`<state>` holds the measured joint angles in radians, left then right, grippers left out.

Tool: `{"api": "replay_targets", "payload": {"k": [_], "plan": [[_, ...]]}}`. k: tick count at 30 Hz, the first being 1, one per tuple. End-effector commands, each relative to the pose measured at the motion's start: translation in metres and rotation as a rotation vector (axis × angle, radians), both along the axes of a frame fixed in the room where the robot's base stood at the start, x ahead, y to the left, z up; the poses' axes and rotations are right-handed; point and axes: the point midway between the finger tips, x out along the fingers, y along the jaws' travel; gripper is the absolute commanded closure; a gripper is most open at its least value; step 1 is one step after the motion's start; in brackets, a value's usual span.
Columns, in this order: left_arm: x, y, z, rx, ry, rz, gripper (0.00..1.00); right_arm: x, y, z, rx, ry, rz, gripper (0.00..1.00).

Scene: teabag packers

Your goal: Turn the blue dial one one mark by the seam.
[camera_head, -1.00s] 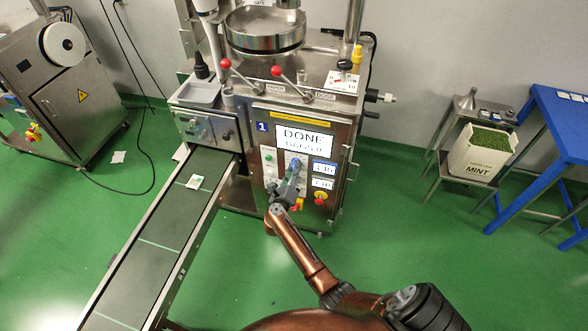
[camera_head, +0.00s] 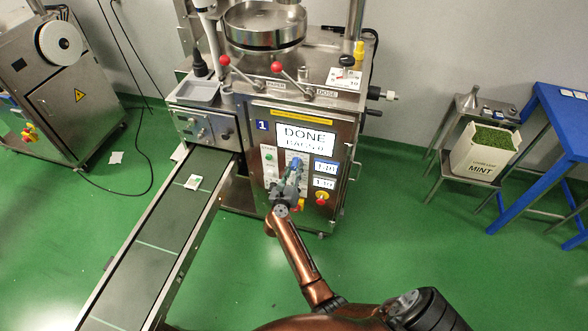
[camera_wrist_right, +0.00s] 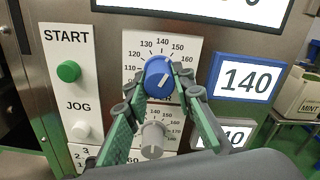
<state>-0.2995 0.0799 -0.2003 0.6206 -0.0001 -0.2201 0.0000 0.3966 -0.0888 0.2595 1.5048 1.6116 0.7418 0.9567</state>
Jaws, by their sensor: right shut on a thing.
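The blue dial (camera_wrist_right: 158,72) sits on a white scale plate (camera_wrist_right: 190,48) on the packer's front panel. Its white pointer line leans up and to the right, toward about the 150 number. My right gripper (camera_wrist_right: 157,84) is shut on the dial, one green-padded finger on each side. The small display (camera_wrist_right: 247,81) beside the dial reads 140. My left gripper is not in view.
A grey dial (camera_wrist_right: 153,138) sits just below, between the fingers. A green START button (camera_wrist_right: 68,71) and a white JOG button (camera_wrist_right: 81,130) are to the left. A red stop button (camera_head: 321,197) is at lower right. The conveyor (camera_head: 150,255) runs left of my arm.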

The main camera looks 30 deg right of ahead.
Motion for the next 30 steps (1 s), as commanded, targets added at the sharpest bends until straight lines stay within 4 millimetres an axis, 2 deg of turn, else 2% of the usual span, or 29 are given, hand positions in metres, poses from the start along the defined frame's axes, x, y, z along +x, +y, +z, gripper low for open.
{"api": "replay_targets", "payload": {"k": [9, 22, 23, 30], "plan": [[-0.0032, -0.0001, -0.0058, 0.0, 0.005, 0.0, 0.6, -0.0002, 0.0011, -0.0024, 0.064, -0.07, 0.001, 1.0], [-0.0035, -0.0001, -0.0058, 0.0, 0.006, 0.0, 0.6, -0.0001, 0.0011, -0.0017, 0.071, -0.078, 0.001, 1.0], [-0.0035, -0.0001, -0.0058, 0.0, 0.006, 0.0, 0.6, -0.0001, 0.0011, -0.0018, 0.071, -0.078, 0.001, 0.75], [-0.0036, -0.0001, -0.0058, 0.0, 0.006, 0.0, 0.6, 0.0001, 0.0007, -0.0009, 0.069, -0.078, 0.001, 0.6]]}}
